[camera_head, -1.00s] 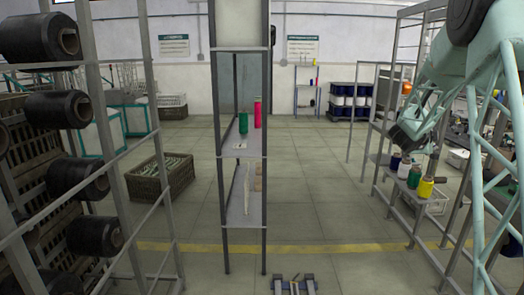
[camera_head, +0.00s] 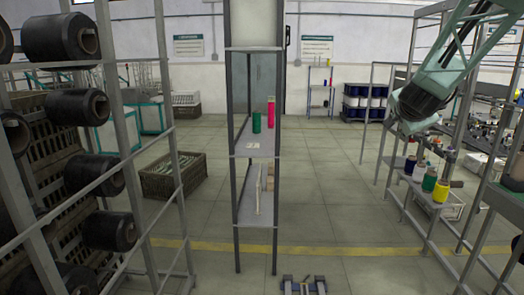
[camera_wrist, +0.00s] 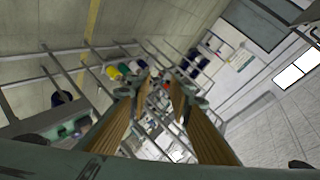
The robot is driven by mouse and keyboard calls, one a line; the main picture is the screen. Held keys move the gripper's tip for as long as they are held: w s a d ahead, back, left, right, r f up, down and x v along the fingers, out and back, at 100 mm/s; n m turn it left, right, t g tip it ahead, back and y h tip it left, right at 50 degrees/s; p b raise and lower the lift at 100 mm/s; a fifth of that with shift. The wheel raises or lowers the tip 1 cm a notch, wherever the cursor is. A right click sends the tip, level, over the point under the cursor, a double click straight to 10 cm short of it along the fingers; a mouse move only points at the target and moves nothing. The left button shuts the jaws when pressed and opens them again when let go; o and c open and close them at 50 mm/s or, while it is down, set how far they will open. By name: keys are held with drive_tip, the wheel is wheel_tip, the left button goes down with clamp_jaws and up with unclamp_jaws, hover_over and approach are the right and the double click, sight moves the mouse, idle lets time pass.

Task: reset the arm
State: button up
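My arm (camera_head: 440,78) reaches in from the upper right of the camera_head view, above the right-hand shelf. In the camera_wrist view my gripper (camera_wrist: 160,84) is open, with its two brown-padded fingers apart and nothing seen between them. In the camera_head view the gripper's fingers are too unclear to read. A green spool (camera_head: 430,180), a yellow spool (camera_head: 440,192) and a dark blue spool (camera_head: 410,165) stand upright on the right-hand shelf below my arm, apart from it.
A narrow rack (camera_head: 236,190) stands mid-view, with a green spool (camera_head: 256,122) and a pink spool (camera_head: 271,112) on its upper shelf. Large black bobbins (camera_head: 95,178) hang on the left rack. A crate (camera_head: 160,184) sits on the floor. Floor between the racks (camera_head: 335,215) is clear.

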drive_tip(key=s+a+n+g+y, duration=0.4)
drive_tip(key=s+a+n, duration=0.5)
drive_tip(key=s+a, duration=1.6)
drive_tip(key=s+a+f+n+g, duration=0.1)
drive_tip(key=s+f+n+g, duration=0.1)
drive_tip(key=s, duration=1.6)
drive_tip(key=s+a+f+n+g+y, duration=0.1)
drive_tip(key=s+f+n, duration=0.4)
drive_tip(key=s, duration=1.3)
wheel_tip(320, 180, down, 2)
drive_tip(key=shift+f+g, duration=0.2)
drive_tip(key=shift+g, duration=0.2)
drive_tip(key=shift+d, duration=0.15)
